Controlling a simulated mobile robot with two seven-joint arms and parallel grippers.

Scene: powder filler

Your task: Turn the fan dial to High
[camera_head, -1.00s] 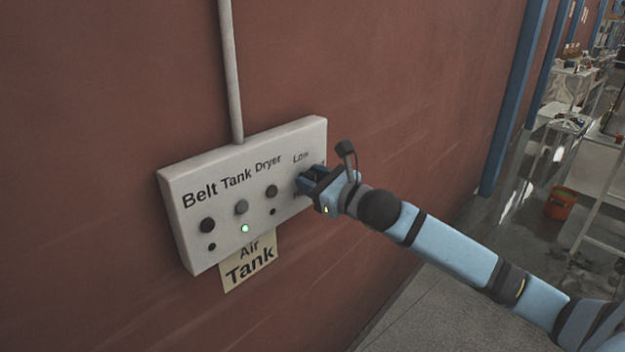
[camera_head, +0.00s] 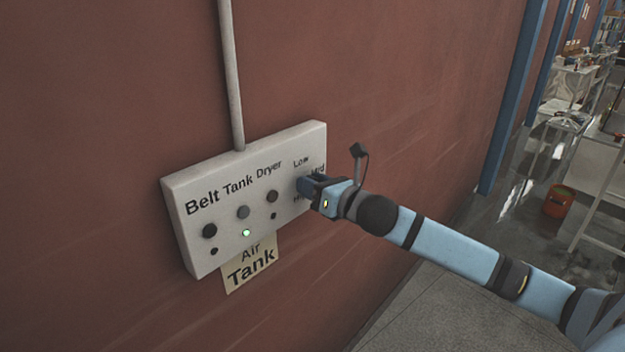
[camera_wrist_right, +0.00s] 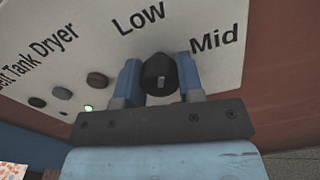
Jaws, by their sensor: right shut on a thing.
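The white control box (camera_head: 205,262) is on the red wall, with the labels Belt, Tank, Dryer, Low and Mid readable. A label below Low is mostly hidden by my right gripper (camera_head: 306,188). In the right wrist view the dark fan dial (camera_wrist_right: 160,74) sits between the two blue fingers of my right gripper (camera_wrist_right: 160,80), which is shut on it. A pale mark shows on the dial's face; which label it points to is hard to tell. The dial is hidden behind the gripper in the head view. My left gripper is not in view.
The Belt knob (camera_head: 209,230), Tank knob (camera_head: 242,212) and Dryer knob (camera_head: 272,196) are left of the gripper. A green light (camera_head: 246,232) glows under Tank. An Air Tank sign (camera_head: 250,264) hangs below. An orange bucket (camera_head: 558,202) stands far right.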

